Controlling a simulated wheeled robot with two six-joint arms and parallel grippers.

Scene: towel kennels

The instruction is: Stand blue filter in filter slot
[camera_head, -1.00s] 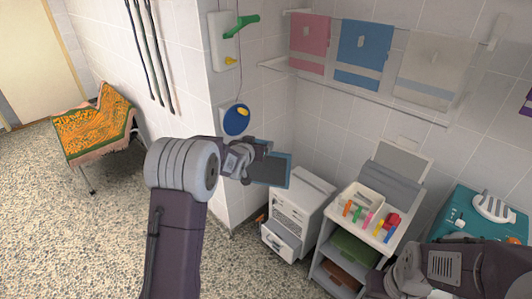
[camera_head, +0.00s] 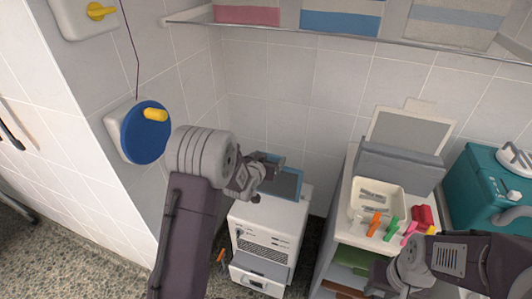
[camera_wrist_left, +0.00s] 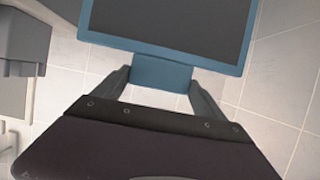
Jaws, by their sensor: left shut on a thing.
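The blue filter (camera_head: 286,184) is a flat dark panel in a blue frame. My left gripper (camera_head: 268,166) is shut on it and holds it over the top of a white vented machine (camera_head: 262,228). In the left wrist view, the gripper (camera_wrist_left: 160,80) has its fingers on either side of the tab of the blue filter (camera_wrist_left: 168,27). The machine has a drawer-like front (camera_head: 258,278) jutting out low down. I cannot make out the filter slot. My right gripper (camera_head: 378,286) is low at the right, its fingers too unclear to read.
A shelf cart (camera_head: 343,222) stands right of the machine, with a cream tray (camera_head: 362,198) and coloured pegs. A teal unit (camera_head: 470,195) is further right. A wall corner with a blue disc (camera_head: 140,135) is left. A towel rail (camera_head: 300,33) runs above.

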